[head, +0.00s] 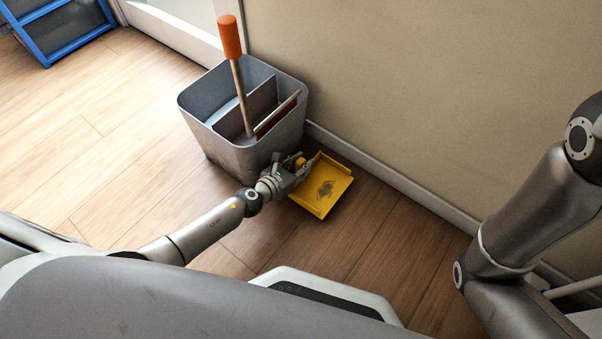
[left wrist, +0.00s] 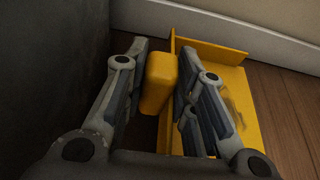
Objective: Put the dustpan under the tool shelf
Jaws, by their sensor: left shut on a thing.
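The yellow dustpan (head: 325,184) is at the floor beside the grey bin, near the wall, with a dark smudge on its pan. My left gripper (head: 294,170) is shut on its handle, which shows between the fingers in the left wrist view (left wrist: 159,82). The pan (left wrist: 240,95) extends to the right of the fingers there. I cannot tell whether the dustpan touches the floor. My right arm (head: 520,210) is at the right; its gripper is out of view. No tool shelf can be made out.
A grey bin (head: 232,158) holding an orange-handled tool (head: 230,38) and some boards stands just left of the dustpan. The beige wall (head: 430,90) and its baseboard lie behind. A blue frame (head: 55,45) stands at the far left. Wooden floor (head: 110,130) is clear left of the bin.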

